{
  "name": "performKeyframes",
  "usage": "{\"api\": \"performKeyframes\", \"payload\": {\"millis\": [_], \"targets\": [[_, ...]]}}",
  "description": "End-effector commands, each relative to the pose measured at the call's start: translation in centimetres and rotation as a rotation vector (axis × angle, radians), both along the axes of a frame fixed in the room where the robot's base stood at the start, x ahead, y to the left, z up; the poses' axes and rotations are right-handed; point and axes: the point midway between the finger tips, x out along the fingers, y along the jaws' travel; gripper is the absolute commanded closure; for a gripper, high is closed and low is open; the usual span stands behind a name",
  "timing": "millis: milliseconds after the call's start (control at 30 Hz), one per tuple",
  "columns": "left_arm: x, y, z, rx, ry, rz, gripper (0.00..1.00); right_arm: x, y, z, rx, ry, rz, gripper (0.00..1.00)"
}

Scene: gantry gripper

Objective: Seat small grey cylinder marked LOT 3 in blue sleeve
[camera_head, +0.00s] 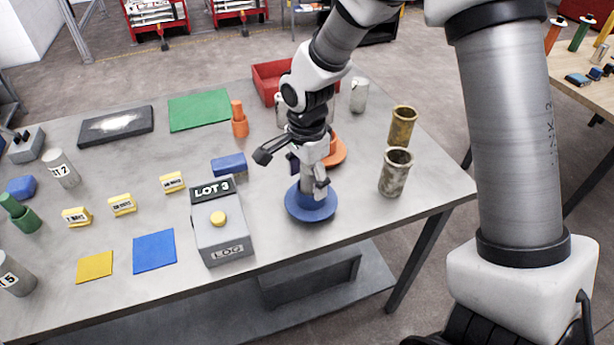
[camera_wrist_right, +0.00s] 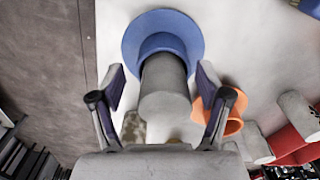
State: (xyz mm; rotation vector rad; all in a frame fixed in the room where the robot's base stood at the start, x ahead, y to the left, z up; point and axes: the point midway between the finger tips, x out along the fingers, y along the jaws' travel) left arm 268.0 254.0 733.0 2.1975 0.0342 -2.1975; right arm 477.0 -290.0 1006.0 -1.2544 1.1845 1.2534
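The blue sleeve (camera_head: 311,206) with its wide round flange stands near the table's front right edge. It also shows in the wrist view (camera_wrist_right: 186,31). A small grey cylinder (camera_wrist_right: 164,92) stands in the sleeve's mouth, its upper part above the rim. In the head view the cylinder (camera_head: 308,178) is partly hidden by my fingers. No marking on it is readable, and its depth in the sleeve cannot be told. My right gripper (camera_head: 296,171) is over it with fingers spread on either side, with gaps to the cylinder in the wrist view (camera_wrist_right: 161,82). My left gripper is out of view.
A grey box (camera_head: 222,238) reading LOT 3 with a yellow button (camera_head: 218,218) stands left of the sleeve. An orange flanged sleeve (camera_head: 335,150) is close behind. Two rusty cylinders (camera_head: 396,172) stand right. A red bin (camera_head: 270,78) is at the back.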

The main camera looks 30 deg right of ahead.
Motion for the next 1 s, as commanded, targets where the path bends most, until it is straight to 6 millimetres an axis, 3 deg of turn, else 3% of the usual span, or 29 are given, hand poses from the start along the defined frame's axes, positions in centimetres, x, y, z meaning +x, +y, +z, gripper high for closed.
{"api": "performKeyframes", "payload": {"millis": [167,267,633,800,1000], "targets": [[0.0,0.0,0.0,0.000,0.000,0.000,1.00,0.1,0.0,0.5,-0.001,-0.002,0.000,0.24],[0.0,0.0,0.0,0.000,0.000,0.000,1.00,0.1,0.0,2.0,-0.001,-0.005,-0.001,0.24],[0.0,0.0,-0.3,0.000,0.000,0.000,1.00,0.2,0.0,10.8,-0.002,-0.006,0.000,0.24],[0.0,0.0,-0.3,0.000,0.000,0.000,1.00,0.1,0.0,12.1,-0.001,-0.003,-0.001,0.24],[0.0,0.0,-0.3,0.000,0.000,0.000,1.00,0.1,0.0,12.2,-0.001,-0.001,-0.001,0.24]]}}
